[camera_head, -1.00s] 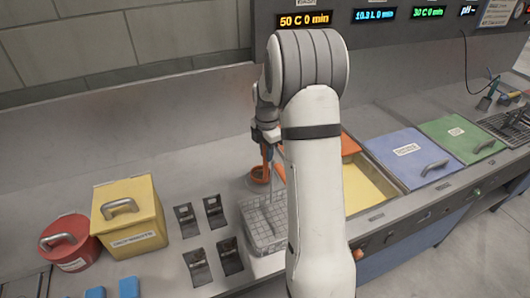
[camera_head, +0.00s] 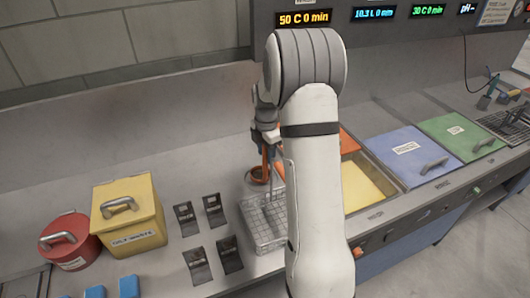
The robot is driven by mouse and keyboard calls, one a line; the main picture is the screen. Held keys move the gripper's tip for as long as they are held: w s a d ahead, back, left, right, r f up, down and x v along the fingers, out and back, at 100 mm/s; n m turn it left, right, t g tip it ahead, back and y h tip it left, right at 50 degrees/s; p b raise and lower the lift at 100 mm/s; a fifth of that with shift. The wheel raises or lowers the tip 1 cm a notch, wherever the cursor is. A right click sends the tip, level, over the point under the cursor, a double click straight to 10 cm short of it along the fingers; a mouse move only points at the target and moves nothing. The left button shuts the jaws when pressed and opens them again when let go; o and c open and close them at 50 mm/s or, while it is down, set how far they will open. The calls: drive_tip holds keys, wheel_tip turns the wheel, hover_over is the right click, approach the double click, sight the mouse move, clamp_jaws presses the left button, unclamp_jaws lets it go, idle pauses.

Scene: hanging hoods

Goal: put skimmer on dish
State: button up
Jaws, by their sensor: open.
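My gripper (camera_head: 266,134) is open and points down above the wire basket's back edge, partly hidden by my own arm. Whether tool and dish touch is unclear.
The wire basket (camera_head: 262,222) stands in front of the dish. Several black brackets (camera_head: 215,210), a yellow lidded box (camera_head: 127,213) and a red pot (camera_head: 70,240) are to the left. An open yellow-lined tank (camera_head: 368,187) and a blue lid (camera_head: 408,157) are to the right.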

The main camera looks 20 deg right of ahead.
wheel_tip(320, 180, up, 11)
drive_tip(key=shift+r+b, duration=0.2)
drive_tip(key=shift+b, duration=0.65)
drive_tip(key=shift+s+r, duration=0.1)
drive_tip(key=shift+r, duration=0.2)
drive_tip(key=s+a+r+m+t, duration=0.1)
drive_tip(key=s+a+r+m, duration=0.1)
drive_tip(key=s+a+m, duration=0.45)
drive_tip(key=s+a+r+m+t, duration=0.1)
drive_tip(key=s+a+r+m, duration=0.25)
drive_tip(key=s, duration=0.55)
drive_tip(key=s+a+f+m, duration=0.1)
drive_tip(key=s+f+m, duration=0.1)
drive_tip(key=s+m, duration=0.3)
drive_tip(key=s+a+f+m+t, duration=0.1)
drive_tip(key=s+a+f+m, duration=0.1)
drive_tip(key=s+m, duration=0.3)
drive_tip(key=s, duration=0.2)
drive_tip(key=shift+s+f, duration=0.15)
drive_tip(key=shift+s, duration=0.2)
drive_tip(key=shift+a, duration=0.1)
drive_tip(key=shift+c, duration=0.4)
